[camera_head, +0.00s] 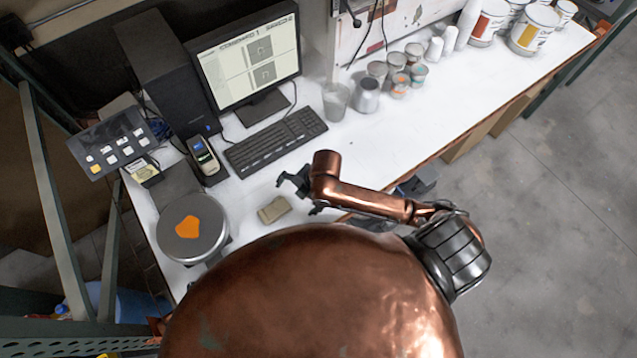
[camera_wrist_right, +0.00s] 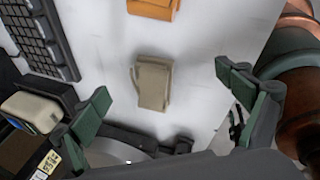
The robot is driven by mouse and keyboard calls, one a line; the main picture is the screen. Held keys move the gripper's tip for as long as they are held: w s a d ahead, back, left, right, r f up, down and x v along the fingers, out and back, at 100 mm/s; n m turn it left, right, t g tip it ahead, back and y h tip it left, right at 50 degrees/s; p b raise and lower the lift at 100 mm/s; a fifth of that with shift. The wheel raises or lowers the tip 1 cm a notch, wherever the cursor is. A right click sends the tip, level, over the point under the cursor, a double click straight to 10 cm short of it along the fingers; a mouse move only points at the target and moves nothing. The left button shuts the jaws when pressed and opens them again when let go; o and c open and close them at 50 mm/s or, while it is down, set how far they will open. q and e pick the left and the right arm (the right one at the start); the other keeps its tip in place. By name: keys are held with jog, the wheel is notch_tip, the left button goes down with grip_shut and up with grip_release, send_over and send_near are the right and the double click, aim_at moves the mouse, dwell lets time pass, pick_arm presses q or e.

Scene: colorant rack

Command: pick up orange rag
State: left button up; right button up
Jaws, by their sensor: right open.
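An orange folded cloth (camera_wrist_right: 155,8), which looks like the rag, lies on the white table at the top edge of the right wrist view, partly cut off. In the head view I cannot make it out; my arm may hide it. A beige folded cloth (camera_wrist_right: 153,82) lies between my right fingertips in the right wrist view, below the orange one; it also shows in the head view (camera_head: 274,210). My right gripper (camera_head: 300,193) is open and empty above the table, just right of the beige cloth. My left gripper is not in view.
A round scale (camera_head: 170,245) with a flat orange patch stands at the table's left end. A keyboard (camera_head: 275,141), handheld device (camera_head: 204,157) and monitor (camera_head: 248,62) are behind the gripper. Cups and cans (camera_head: 367,95) stand farther right. The front right tabletop is clear.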

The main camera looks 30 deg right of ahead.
jog(key=d+n, duration=0.1)
jog(key=n, duration=0.1)
jog(key=w+n+g+h, duration=0.1)
jog(key=n, duration=0.1)
jog(key=w+d+n, duration=0.1)
jog(key=n, duration=0.2)
jog(key=shift+w+d+r, duration=0.1)
jog(key=shift+d+r, duration=0.2)
jog(key=shift+d, duration=0.05)
jog(key=d+n, duration=0.2)
jog(key=w+d+r+n+g+h, duration=0.1)
jog(key=d+n, duration=0.1)
jog(key=d+r+n+h, duration=0.1)
jog(key=d+n, duration=0.1)
jog(key=d, duration=0.1)
jog(key=shift+w+d+g, duration=0.1)
jog(key=shift+w+g, duration=0.05)
jog(key=shift+g, duration=0.15)
jog(key=shift+d+f, duration=0.15)
jog(key=shift+d, duration=0.1)
notch_tip(320, 180, down, 7)
jog(key=shift+d+f+p, duration=0.1)
jog(key=shift+f+p, duration=0.1)
jog(key=shift+p, duration=0.75)
jog(key=shift+c, duration=0.2)
jog(key=c, duration=1.1)
